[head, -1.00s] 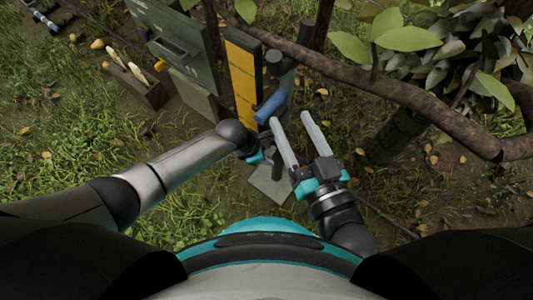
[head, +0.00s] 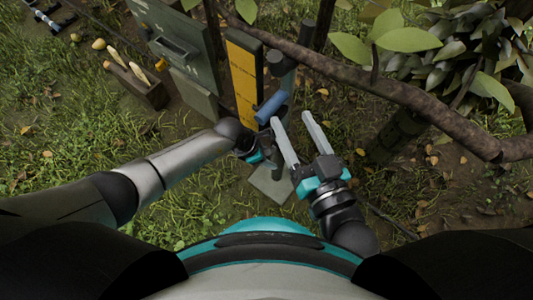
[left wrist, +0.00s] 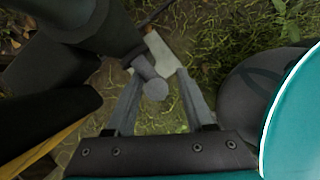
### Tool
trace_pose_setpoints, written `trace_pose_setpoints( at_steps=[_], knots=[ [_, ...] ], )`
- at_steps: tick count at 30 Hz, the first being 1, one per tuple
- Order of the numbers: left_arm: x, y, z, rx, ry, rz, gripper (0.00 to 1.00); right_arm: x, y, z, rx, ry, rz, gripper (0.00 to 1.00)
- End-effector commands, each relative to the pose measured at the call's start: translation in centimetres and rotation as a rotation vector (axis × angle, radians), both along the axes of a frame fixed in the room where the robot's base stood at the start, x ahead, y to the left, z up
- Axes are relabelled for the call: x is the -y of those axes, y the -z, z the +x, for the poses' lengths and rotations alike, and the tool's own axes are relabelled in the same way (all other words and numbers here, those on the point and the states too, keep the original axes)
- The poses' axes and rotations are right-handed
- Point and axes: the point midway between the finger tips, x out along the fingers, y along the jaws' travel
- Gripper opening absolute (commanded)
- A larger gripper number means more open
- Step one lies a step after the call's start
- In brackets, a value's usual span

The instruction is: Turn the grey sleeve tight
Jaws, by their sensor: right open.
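A dark upright post (head: 285,84) stands on a pale base plate (head: 271,186), with a blue-grey cylinder (head: 271,107) on its side. In the left wrist view, a short grey cylinder with a round end (left wrist: 155,89) juts from the dark post; it looks like the grey sleeve, but I cannot be sure. My left gripper (head: 266,158) is low beside the post. In the left wrist view its fingers (left wrist: 160,76) stand apart on either side of the short cylinder, with gaps visible. My right gripper (head: 290,116) is open and empty, just right of the blue-grey cylinder.
A yellow board (head: 243,82) stands left of the post. Further left are a grey-green cabinet (head: 172,32) and a wooden crate (head: 146,91) with pale long objects. A thick branch (head: 390,87) crosses the right side. Grass lies open at lower left.

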Motion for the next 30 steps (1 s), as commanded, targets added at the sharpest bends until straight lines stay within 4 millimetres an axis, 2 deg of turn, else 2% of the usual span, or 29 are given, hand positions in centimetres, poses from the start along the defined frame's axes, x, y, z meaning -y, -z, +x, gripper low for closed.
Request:
trace_pose_setpoints(
  at_steps=[17, 30],
  knots=[
    [-0.3, -0.2, 0.2, 0.005, -0.004, 0.004, 0.6, 0.0, 0.4, 0.0, -0.015, 0.0, -0.007, 0.63],
    [-1.0, -2.0, 0.0, 0.004, -0.002, 0.003, 0.6, 1.5, 1.6, 1.0, -0.208, -0.005, -0.138, 0.63]
  ],
)
